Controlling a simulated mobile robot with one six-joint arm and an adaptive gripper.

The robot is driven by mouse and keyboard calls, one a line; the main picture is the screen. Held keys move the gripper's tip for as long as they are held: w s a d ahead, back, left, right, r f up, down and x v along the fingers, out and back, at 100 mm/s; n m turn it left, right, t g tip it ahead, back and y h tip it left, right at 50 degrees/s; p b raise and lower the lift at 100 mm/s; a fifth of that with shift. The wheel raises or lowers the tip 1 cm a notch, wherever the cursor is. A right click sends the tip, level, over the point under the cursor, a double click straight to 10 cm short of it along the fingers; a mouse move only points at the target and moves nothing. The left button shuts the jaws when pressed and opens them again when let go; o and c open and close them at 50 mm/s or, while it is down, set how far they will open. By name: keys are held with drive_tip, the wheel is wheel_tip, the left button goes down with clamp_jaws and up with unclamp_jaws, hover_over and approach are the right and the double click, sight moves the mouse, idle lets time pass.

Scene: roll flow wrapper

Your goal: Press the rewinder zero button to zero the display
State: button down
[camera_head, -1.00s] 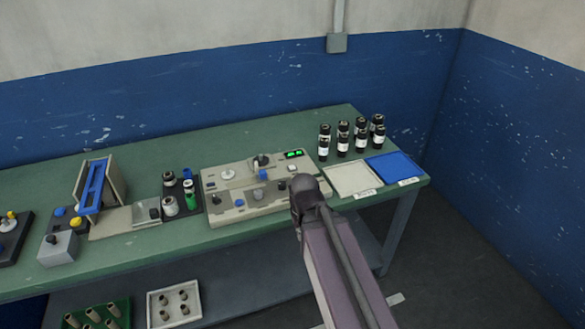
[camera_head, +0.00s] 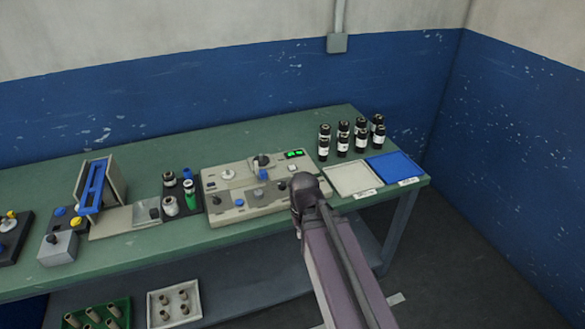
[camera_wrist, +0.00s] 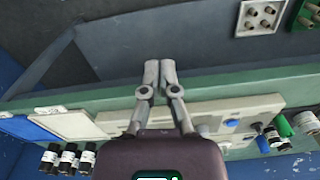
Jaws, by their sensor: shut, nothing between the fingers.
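The rewinder (camera_head: 222,198) is a beige machine on the green bench, with a lit green display (camera_head: 294,154), several dark knobs and a blue button (camera_head: 239,202) on its front edge. Which control is the zero button cannot be read. In the wrist view the blue button (camera_wrist: 231,123) shows right of my gripper (camera_wrist: 160,68). My gripper is shut and empty, its fingertips together, over the bench's front edge and apart from the button. In the head view my arm hides the gripper and the rewinder's right front corner. The display digits are too small to read.
A white tray (camera_head: 343,172) and a blue tray (camera_head: 407,163) lie right of the rewinder, with several black rolls (camera_head: 343,140) behind. A lower shelf (camera_head: 230,290) holds two more trays.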

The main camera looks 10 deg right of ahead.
drive_tip(key=w+d+r+m+t+y, duration=0.1)
drive_tip(key=w+m+t, duration=0.25)
drive_tip(key=w, duration=1.55)
wheel_tip(320, 180, up, 4)
drive_tip(key=m+t+y, duration=0.1)
drive_tip(key=m+t, duration=0.2)
drive_tip(key=t, duration=0.2)
hover_over(293, 168)
drive_tip(key=shift+w+r, duration=0.15)
drive_tip(key=shift+r, duration=0.05)
drive_tip(key=shift+f+b, duration=0.15)
drive_tip(key=shift+b, duration=0.15)
wheel_tip(293, 168, down, 9)
drive_tip(key=b, duration=0.8)
drive_tip(key=shift+r, duration=0.2)
drive_tip(key=shift+f+b, duration=0.15)
drive_tip(key=shift+b, duration=0.25)
drive_tip(key=shift+f+b, duration=0.3)
